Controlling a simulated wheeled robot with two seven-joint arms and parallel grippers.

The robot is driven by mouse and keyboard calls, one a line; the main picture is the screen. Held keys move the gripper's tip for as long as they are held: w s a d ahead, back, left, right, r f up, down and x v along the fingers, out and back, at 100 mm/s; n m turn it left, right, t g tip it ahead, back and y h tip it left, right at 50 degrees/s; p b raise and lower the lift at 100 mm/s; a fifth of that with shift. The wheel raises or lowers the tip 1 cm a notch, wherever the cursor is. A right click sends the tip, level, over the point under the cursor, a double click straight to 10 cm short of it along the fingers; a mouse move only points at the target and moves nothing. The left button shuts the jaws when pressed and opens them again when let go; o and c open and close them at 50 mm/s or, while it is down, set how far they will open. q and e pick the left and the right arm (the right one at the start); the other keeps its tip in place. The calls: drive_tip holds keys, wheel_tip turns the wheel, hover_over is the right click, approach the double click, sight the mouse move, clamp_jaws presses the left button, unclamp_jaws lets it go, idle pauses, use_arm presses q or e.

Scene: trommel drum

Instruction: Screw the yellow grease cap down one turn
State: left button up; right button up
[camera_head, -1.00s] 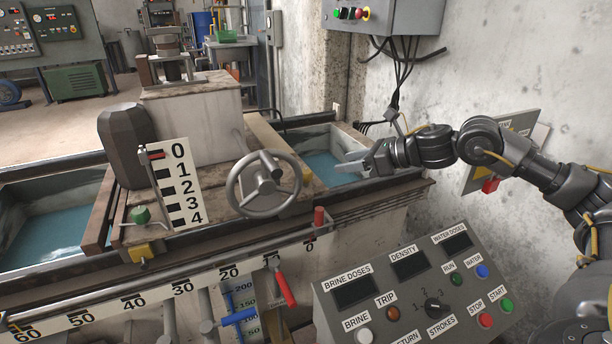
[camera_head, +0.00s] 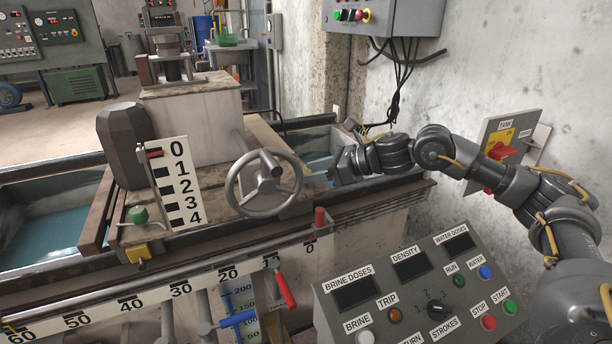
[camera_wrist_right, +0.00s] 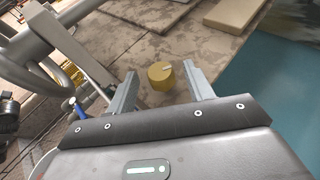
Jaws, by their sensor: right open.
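The yellow grease cap (camera_wrist_right: 162,76) is a short round knob with a pale line on top, standing on the worn brown deck in the right wrist view. My right gripper (camera_wrist_right: 159,70) is open, with one finger to each side of the cap in that picture; I see no contact, and the depth between them is hard to judge. In the head view my right gripper (camera_head: 318,175) is at the right side of the grey handwheel (camera_head: 264,183), low over the deck, and the cap is hard to make out there. My left gripper is not in view.
The handwheel's rim and spokes stand close to the left of the gripper. A trough of blue liquid (camera_wrist_right: 265,105) lies to its right. A control panel (camera_head: 420,295) is in front, and a red-handled switch box (camera_head: 510,145) is on the wall.

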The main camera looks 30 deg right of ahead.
drive_tip(key=shift+x, duration=1.2)
drive_tip(key=shift+r, duration=0.1)
drive_tip(key=c, duration=1)
drive_tip(key=shift+o, duration=0.2)
drive_tip(key=shift+m+t, duration=0.3)
drive_tip(key=shift+t, duration=0.1)
